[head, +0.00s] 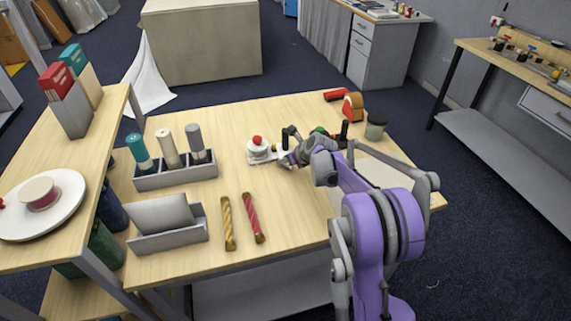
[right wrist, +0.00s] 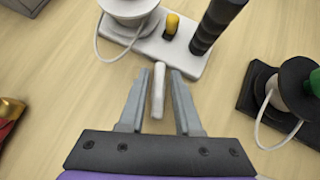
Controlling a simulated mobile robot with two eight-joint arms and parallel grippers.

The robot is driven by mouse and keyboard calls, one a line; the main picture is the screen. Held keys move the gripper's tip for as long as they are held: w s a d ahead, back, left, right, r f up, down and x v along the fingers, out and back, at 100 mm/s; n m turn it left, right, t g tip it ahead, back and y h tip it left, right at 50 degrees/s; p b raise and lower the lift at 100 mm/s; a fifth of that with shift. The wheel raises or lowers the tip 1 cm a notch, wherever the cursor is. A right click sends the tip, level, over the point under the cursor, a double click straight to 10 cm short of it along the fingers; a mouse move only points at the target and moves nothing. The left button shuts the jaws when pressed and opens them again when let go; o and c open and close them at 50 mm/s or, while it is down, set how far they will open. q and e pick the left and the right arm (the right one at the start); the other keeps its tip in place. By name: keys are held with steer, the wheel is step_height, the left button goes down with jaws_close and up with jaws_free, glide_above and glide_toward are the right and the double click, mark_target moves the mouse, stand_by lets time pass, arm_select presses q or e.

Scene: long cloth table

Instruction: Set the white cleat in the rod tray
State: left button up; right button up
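A white unit, which looks like the white cleat (head: 258,152), stands at mid-table with a red knob on top. The right wrist view shows its white base (right wrist: 185,55), spool, yellow peg and black ribbed post. A slim white tab (right wrist: 158,90) at the base's near edge lies between the fingers of my right gripper (right wrist: 158,98). The fingers are open, with a gap on both sides of the tab. In the head view this gripper (head: 290,156) partly hides the base. A grey tray (head: 178,182) holding three upright rods, likely the rod tray, stands left. My left gripper is not in view.
A black-based unit with a green top (right wrist: 270,95) stands right of the gripper. A grey holder (head: 170,240) with a panel, a gold rod (head: 228,223) and a red rod (head: 253,218) are nearer. A dark-lidded jar (head: 375,126) stands right. Table between tray and white unit is clear.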

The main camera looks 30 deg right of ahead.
jaws_close()
stand_by(0.4)
step_height(320, 180, up, 10)
steer(key=s+a+f, duration=0.1)
steer(key=s+a, duration=0.2)
steer(key=a, duration=0.4)
steer(key=s+a+f+n+p, duration=0.1)
steer(key=s+a, duration=0.3)
steer(key=a, duration=0.3)
steer(key=s+a+f+y, duration=0.1)
steer(key=s+a, duration=0.3)
steer(key=a, duration=0.3)
steer(key=shift+n+p, duration=0.3)
steer(key=shift+p, duration=0.05)
